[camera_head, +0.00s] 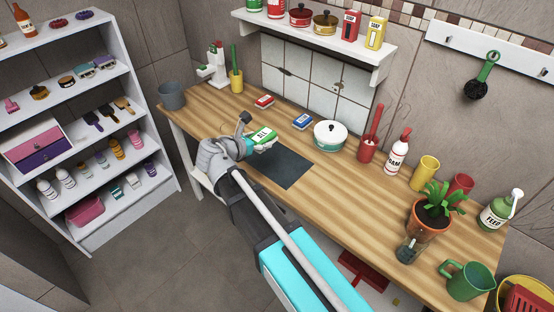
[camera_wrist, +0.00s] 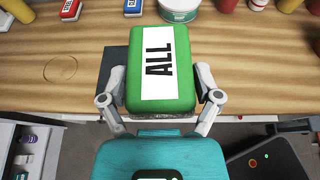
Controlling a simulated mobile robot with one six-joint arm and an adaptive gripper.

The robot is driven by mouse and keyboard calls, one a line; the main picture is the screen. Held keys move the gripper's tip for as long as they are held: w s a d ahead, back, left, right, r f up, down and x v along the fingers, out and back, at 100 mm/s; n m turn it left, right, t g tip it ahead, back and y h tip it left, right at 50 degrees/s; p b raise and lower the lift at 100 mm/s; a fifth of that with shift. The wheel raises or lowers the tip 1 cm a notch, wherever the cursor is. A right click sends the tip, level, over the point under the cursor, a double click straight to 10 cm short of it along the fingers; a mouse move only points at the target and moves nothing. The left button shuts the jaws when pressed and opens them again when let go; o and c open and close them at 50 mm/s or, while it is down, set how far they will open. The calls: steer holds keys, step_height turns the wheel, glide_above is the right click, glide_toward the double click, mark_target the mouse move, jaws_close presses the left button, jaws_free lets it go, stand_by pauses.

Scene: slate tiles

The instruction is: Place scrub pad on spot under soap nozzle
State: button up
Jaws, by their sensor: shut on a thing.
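My gripper (camera_wrist: 160,95) is shut on a green block with a white label reading ALL (camera_wrist: 165,65), which seems to be the scrub pad. It also shows in the head view (camera_head: 263,135), held near the front edge of the wooden counter, by a dark mat (camera_head: 280,166). The pad looks level, label up. A thin ring outline (camera_wrist: 61,70) lies on the bare wood left of the mat in the wrist view. A white stand with green and red parts (camera_head: 212,68) is at the counter's far left; I cannot tell whether it holds the soap nozzle.
Red (camera_head: 264,101) and blue (camera_head: 303,121) blocks and a white-lidded pot (camera_head: 330,135) stand behind the pad. Bottles, cups and a plant (camera_head: 432,210) crowd the right.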

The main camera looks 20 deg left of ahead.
steer(key=shift+f, duration=0.15)
step_height(320, 180, down, 7)
steer(key=s+d+b, duration=0.1)
steer(key=b, duration=0.6)
steer(key=b, duration=0.9)
glide_above(273, 161)
steer(key=f, duration=0.6)
steer(key=s+f, duration=0.1)
steer(key=f, duration=0.2)
steer(key=shift+w, duration=0.1)
steer(key=shift+w+a+f+b, duration=0.1)
steer(key=shift+w+f+b, duration=0.2)
steer(key=shift+f+b, duration=0.3)
step_height(273, 161, down, 3)
steer(key=b, duration=0.3)
steer(key=shift+r, duration=0.1)
